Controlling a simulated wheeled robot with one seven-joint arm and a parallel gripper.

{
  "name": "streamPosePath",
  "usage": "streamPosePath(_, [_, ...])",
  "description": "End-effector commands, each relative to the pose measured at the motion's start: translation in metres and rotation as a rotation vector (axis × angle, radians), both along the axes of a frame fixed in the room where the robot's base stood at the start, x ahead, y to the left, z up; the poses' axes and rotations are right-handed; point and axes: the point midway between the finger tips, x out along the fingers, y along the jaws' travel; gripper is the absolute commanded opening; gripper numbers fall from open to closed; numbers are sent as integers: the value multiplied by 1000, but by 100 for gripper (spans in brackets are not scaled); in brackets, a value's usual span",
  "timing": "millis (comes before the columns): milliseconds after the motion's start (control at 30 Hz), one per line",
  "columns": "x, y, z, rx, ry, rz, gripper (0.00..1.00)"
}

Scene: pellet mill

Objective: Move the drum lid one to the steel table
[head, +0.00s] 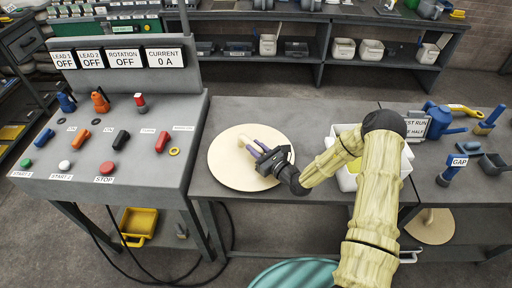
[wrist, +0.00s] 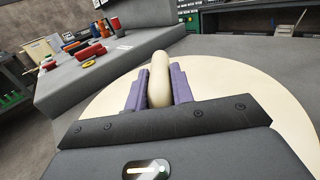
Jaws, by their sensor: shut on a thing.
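The drum lid (head: 226,168) is a round cream disc with a raised cream handle. It is over the grey table in the middle of the head view, and I cannot tell whether it touches the top. My gripper (head: 257,149) reaches in from the right, its purple fingers shut on the handle. In the wrist view the handle (wrist: 159,78) stands between the two purple fingers, with the lid (wrist: 226,88) spread out below and behind. The grey table (head: 222,121) carries no label that names it as the steel table.
A sloped control console (head: 110,150) with knobs and buttons stands directly left of the lid. A white bin (head: 345,180) is partly hidden behind my arm. Tools lie on the table at right (head: 478,190). A teal round thing (head: 295,274) is at the bottom edge.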

Motion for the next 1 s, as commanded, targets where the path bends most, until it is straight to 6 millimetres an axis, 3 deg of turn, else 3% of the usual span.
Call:
streamPosePath(733, [1,0,0,4,-6,0,0])
streamPosePath(767, [1,0,0,4,-6,0,29])
streamPosePath(800, [1,0,0,3,-5,0,37])
streamPosePath(867, [1,0,-1,3,-4,0,49])
streamPosePath(1000, [0,0,-2,1,-3,0,49])
